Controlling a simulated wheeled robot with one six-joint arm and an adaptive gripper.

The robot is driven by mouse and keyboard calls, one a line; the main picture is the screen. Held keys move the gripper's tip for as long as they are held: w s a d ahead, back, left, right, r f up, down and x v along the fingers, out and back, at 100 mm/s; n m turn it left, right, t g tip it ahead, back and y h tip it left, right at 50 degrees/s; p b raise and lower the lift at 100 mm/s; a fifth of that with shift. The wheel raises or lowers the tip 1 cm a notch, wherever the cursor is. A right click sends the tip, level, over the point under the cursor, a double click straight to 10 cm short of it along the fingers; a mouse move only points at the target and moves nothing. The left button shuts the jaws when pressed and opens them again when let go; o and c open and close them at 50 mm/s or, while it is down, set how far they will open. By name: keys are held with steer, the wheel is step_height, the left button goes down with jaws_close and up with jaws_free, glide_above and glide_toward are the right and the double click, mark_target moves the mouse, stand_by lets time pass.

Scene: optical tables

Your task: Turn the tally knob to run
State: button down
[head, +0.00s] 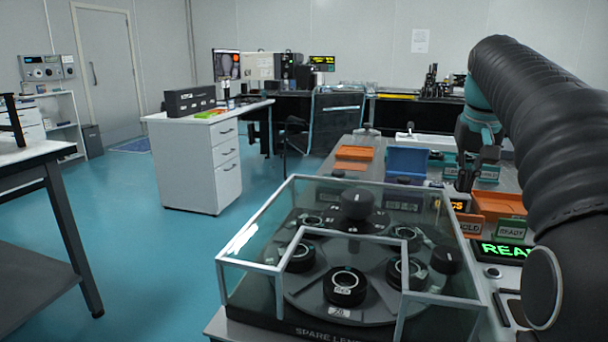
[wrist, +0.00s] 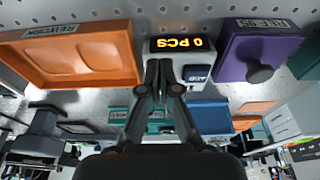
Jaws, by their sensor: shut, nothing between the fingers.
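The tally box (wrist: 187,57) shows an orange "0 PCS" display (wrist: 180,44) in the wrist view. A dark "ADD" button (wrist: 197,73) is on its face. My gripper (wrist: 163,72) is shut and empty, with its fingertips in front of the tally box, left of the button. I cannot tell whether the fingertips touch the box. The tally knob is not clearly visible; the fingers cover part of the box face. In the head view, my gripper (head: 465,181) points down just above the tally display (head: 459,205), whose text is partly hidden.
An orange tray (wrist: 125,68) and a purple box with a round knob (wrist: 230,58) flank the tally in the wrist view. In the head view, a glass-covered lens carousel (head: 289,204) stands in front.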

steer(key=shift+s+a, duration=0.1)
steer(key=shift+s, duration=0.15)
steer(key=w+p+v, duration=0.1)
steer(key=v, duration=0.5)
steer(key=shift+w+d, duration=0.15)
steer(key=shift+d, duration=0.05)
steer(key=shift+r, duration=0.1)
